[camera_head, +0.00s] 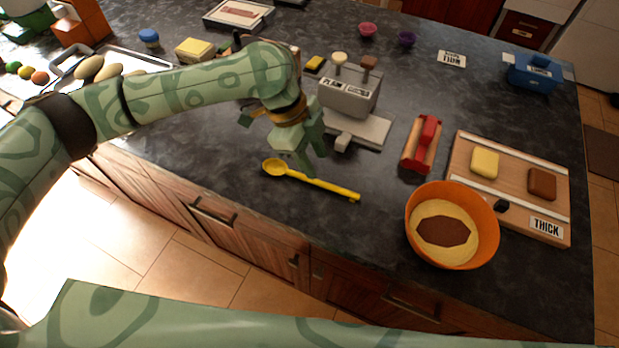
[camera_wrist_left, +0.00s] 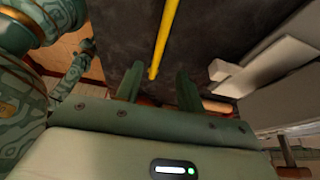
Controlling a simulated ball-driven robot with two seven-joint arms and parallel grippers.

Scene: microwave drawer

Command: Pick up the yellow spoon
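The yellow spoon (camera_head: 322,184) lies on the dark countertop near its front edge. Its bowl is at the left and its handle points right and toward the front. My left gripper (camera_head: 304,160) is just above and behind the spoon, pointing down. In the left wrist view the fingers of my left gripper (camera_wrist_left: 158,88) are apart with nothing held. The spoon's handle (camera_wrist_left: 165,38) shows ahead of the gap between them, and its bowl is out of that view. My right gripper does not show in the head view.
A grey dispenser (camera_head: 347,95) on a base stands close behind the left gripper. The counter's front edge lies close to the spoon.

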